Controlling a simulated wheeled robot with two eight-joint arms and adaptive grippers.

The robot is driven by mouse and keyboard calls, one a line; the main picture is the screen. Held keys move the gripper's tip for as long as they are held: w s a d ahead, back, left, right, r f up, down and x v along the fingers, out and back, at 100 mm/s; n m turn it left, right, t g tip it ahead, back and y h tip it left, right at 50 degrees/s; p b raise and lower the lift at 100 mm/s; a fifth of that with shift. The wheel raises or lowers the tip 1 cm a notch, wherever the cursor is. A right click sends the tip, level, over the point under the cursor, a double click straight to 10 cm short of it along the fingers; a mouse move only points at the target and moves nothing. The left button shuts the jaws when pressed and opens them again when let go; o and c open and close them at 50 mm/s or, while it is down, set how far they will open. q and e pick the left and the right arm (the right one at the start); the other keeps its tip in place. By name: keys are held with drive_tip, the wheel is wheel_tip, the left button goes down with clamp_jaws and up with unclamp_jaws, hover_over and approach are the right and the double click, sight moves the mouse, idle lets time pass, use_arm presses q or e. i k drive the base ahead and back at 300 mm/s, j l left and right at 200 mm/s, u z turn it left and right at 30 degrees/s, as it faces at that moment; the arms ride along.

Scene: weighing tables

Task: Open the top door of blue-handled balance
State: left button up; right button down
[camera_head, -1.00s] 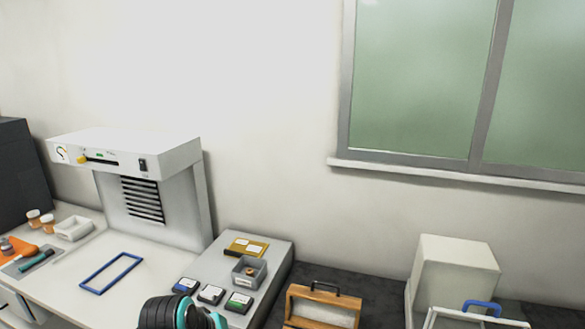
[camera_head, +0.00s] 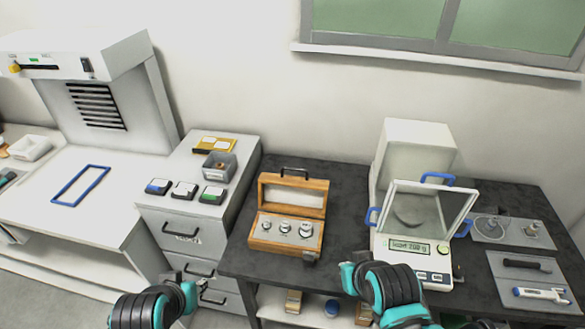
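The blue-handled balance (camera_head: 411,246) stands on the dark table at the right. It has a glass draft shield with a blue handle (camera_head: 437,178) at the top rear and blue handles (camera_head: 373,217) at the sides. The top looks closed, though the glass makes this hard to tell. The pan (camera_head: 408,217) shows through the glass, and the lit display is at the front. My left arm shows at the bottom left and my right arm at the bottom, just in front of the balance.
A wooden weight box (camera_head: 289,232) stands open left of the balance. A tall white box (camera_head: 415,150) is behind the balance. Trays with small tools (camera_head: 527,268) lie to its right. A drawer cabinet (camera_head: 187,222) and a white vented unit (camera_head: 105,100) are further left.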

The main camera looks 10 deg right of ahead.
sight(414, 163)
drive_tip(key=z, duration=1.3)
